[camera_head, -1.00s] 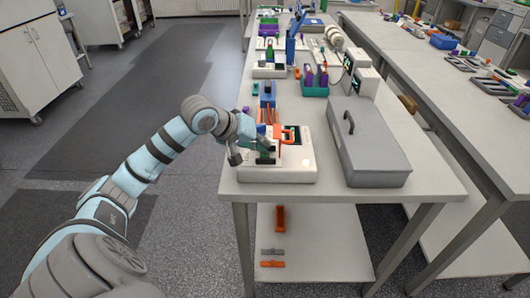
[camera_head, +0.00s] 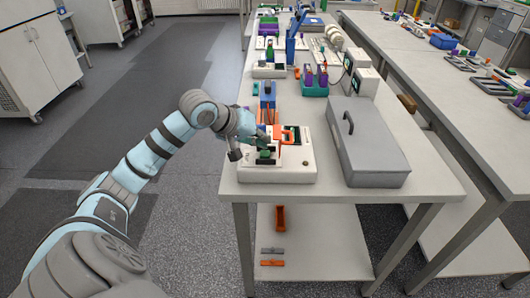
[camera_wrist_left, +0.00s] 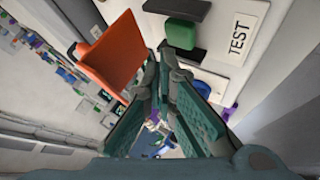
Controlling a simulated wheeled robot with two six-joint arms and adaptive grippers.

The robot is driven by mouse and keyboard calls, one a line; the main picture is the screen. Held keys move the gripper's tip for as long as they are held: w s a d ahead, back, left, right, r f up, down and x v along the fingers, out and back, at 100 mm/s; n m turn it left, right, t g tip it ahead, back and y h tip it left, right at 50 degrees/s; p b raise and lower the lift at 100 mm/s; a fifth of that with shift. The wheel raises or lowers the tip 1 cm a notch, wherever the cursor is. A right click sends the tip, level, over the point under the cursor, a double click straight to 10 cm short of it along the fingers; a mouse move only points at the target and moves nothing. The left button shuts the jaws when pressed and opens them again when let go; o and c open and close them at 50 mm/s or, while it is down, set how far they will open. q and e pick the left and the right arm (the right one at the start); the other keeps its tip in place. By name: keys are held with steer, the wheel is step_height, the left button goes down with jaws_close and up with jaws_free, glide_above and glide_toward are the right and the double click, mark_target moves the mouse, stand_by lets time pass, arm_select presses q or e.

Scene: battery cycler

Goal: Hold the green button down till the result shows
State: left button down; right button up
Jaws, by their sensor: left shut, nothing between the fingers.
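The white tester (camera_head: 300,172) sits at the near left corner of the bench. Its green button (camera_wrist_left: 185,33) shows in the left wrist view beside a TEST label (camera_wrist_left: 240,35); the button also shows in the head view (camera_head: 265,155). My left gripper (camera_head: 264,143) is over the tester, shut and empty. In the left wrist view its fingertips (camera_wrist_left: 165,52) are close to the button's near edge; I cannot tell whether they touch it. An orange part (camera_wrist_left: 108,48) stands left of the fingertips. A small dark panel (camera_head: 292,135) is at the tester's back; no readable result shows.
A grey lidded case (camera_head: 370,150) with a black handle stands right of the tester. Behind are a blue block (camera_head: 267,94) and a teal holder (camera_head: 314,90) with purple pieces. The floor left of the bench is clear.

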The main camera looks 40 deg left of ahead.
mark_target(263, 152)
arm_select(q)
steer(key=shift+r, duration=0.1)
steer(key=shift+r+p, duration=1.75)
steer(key=shift+r, duration=0.75)
steer(key=shift+f, duration=0.1)
steer(key=shift+d, duration=0.1)
